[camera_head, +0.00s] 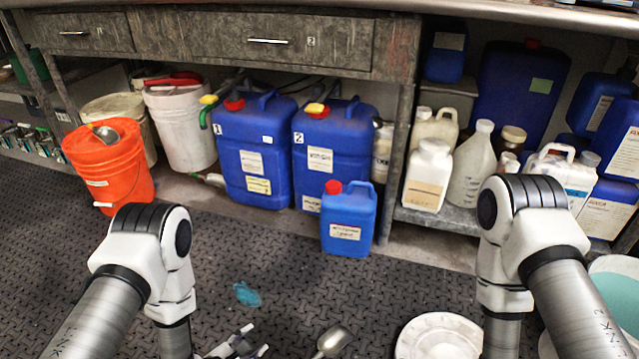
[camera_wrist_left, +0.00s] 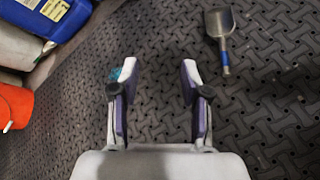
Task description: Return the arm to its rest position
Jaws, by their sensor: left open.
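My left gripper (camera_head: 240,347) shows at the bottom of the head view, over the dark patterned floor. In the left wrist view its two fingers (camera_wrist_left: 158,92) are apart with nothing between them, so it is open and empty. My left arm (camera_head: 150,255) comes in from the lower left. My right arm (camera_head: 525,240) comes in from the lower right, and its gripper is out of the picture. A metal scoop (camera_head: 333,340) lies on the floor to the right of my left gripper. It also shows in the left wrist view (camera_wrist_left: 219,28).
An orange bucket (camera_head: 108,165) stands at the left. Large blue jugs (camera_head: 250,150) stand under the bench, with a small blue can (camera_head: 347,220) before them. A white lid-like round item (camera_head: 438,338) lies near my right arm. A teal patch (camera_head: 246,294) marks the floor.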

